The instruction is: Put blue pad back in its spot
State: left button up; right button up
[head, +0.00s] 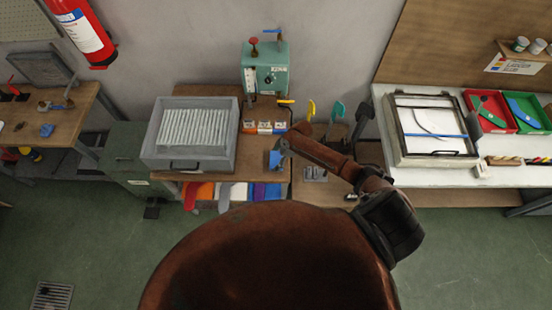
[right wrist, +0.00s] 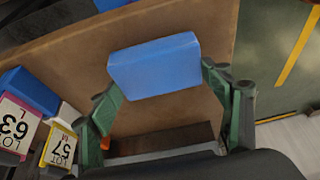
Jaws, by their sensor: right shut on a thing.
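The blue pad (right wrist: 155,66) is a plain blue block between the two green fingers of my right gripper (right wrist: 160,82) in the right wrist view. The fingers are shut on its two ends, and it is over the brown wooden bench top. In the head view the pad (head: 274,159) is a small blue patch at the end of my right arm, by the right gripper (head: 281,150), near the bench's front edge. The arm hides part of the bench there. I cannot tell which place is the pad's spot. My left gripper is not in view.
Labelled blocks stand behind the gripper; tags read 63 (right wrist: 14,122) and 57 (right wrist: 59,148). A grey tray of white rods (head: 163,150) is left, a teal machine (head: 264,80) behind. Upright yellow (head: 311,110) and teal pieces stand right. Coloured cloths (head: 230,191) lie below.

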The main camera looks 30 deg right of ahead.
jog(key=shift+f, duration=0.1)
jog(key=o, duration=1.1)
jog(key=shift+r, duration=0.25)
jog(key=v, duration=1.1)
jog(key=shift+s+d+r, duration=0.15)
jog(key=shift+r, duration=0.2)
